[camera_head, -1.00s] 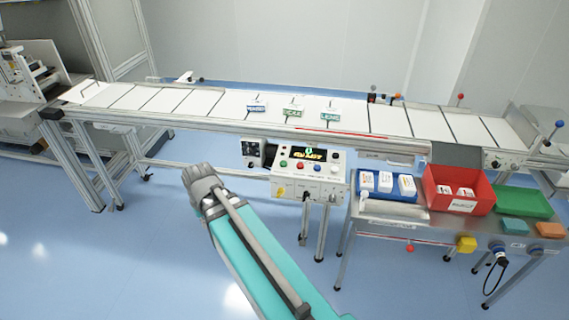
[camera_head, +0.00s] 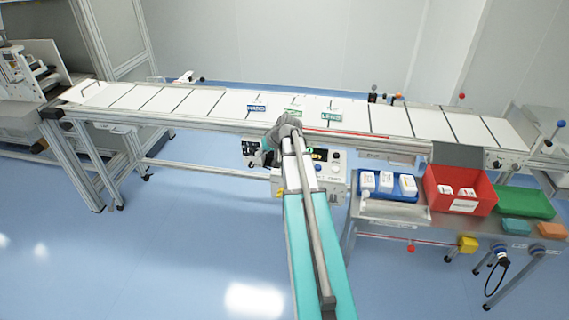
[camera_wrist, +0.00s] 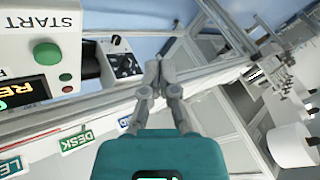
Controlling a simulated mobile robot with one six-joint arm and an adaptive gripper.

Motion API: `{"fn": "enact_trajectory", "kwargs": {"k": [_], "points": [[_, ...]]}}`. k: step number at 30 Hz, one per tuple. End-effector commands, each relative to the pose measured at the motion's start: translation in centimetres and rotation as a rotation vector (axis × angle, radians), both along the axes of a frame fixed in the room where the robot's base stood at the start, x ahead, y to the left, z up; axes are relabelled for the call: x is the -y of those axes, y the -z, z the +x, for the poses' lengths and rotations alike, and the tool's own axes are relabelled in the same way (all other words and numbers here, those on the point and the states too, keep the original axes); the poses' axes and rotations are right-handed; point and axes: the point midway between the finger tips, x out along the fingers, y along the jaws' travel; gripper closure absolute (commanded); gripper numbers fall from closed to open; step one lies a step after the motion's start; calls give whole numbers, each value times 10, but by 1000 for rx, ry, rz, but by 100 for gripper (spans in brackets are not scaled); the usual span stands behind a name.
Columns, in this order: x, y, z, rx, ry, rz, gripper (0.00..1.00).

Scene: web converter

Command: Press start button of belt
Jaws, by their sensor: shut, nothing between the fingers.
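The belt's control box (camera_head: 337,182) stands in front of the conveyor, with a lit display (camera_head: 317,155). My arm covers the left part of its face in the head view. In the wrist view the green start button (camera_wrist: 47,54) sits at the left, beside a START label (camera_wrist: 55,22). My gripper (camera_wrist: 160,71) is shut and empty. Its fingertips are to the right of the green button in the wrist view, apart from it and pointing at a dark panel with knobs. In the head view the fingertips are hard to make out near the box's upper left.
The conveyor belt (camera_head: 400,122) runs across behind the box, with several labelled items on it. A side table at right holds a blue tray (camera_head: 394,197), a red bin (camera_head: 474,203) and a green tray (camera_head: 525,203). Floor at left is clear.

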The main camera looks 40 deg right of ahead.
Motion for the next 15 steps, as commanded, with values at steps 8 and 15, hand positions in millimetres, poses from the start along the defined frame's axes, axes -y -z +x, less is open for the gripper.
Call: {"fn": "enact_trajectory", "kwargs": {"k": [8, 15], "points": [[90, -12, 3, 116, 104, 23, 100], [114, -16, 0, 149, 133, 28, 100]]}}
